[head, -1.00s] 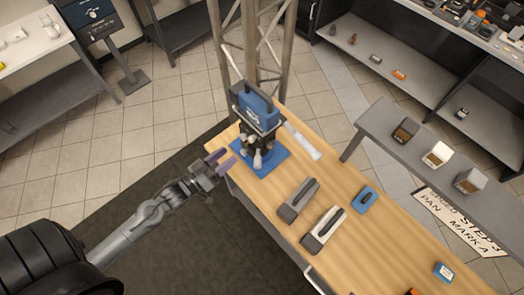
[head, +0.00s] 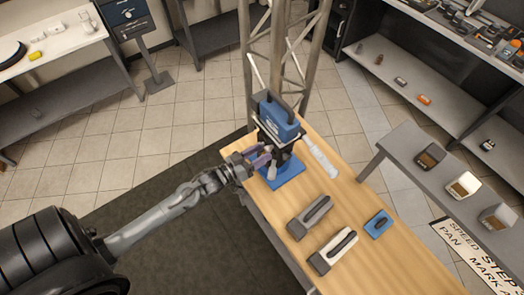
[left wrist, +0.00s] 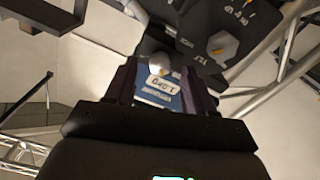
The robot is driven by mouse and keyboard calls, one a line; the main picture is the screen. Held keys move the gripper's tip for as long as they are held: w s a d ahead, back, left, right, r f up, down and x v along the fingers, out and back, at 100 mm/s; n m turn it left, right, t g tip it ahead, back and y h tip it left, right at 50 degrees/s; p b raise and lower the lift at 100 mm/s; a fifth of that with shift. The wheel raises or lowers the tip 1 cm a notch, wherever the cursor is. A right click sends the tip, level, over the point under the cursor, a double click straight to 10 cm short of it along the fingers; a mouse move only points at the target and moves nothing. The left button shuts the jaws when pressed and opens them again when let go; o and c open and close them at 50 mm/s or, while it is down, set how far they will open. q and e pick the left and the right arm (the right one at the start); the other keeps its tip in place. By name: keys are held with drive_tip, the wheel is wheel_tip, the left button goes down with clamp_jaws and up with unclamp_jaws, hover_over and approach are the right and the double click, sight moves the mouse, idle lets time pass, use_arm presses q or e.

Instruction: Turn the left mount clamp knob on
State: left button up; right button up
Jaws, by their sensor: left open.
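A blue and black machine (head: 278,122) stands on a blue base plate (head: 287,181) at the far end of the wooden table. My left gripper (head: 260,157), with purple fingers, is at the left side of the machine, by its dark lower part. In the left wrist view the same gripper (left wrist: 160,82) is open. Another grey knob with an orange mark (left wrist: 222,43) sits on a dark plate beyond. I cannot tell which is the left mount clamp knob.
A metal truss (head: 285,45) rises behind the machine. A white handle (head: 320,157) sticks out on its right. Grey blocks (head: 311,215) and a small blue block (head: 378,224) lie on the wooden table (head: 375,265). A grey bench stands at the right.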

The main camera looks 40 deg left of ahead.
use_arm(q)
drive_tip(key=shift+w+d, duration=0.15)
drive_tip(key=shift+w, duration=0.5)
drive_tip(key=shift+c, duration=0.2)
clamp_jaws()
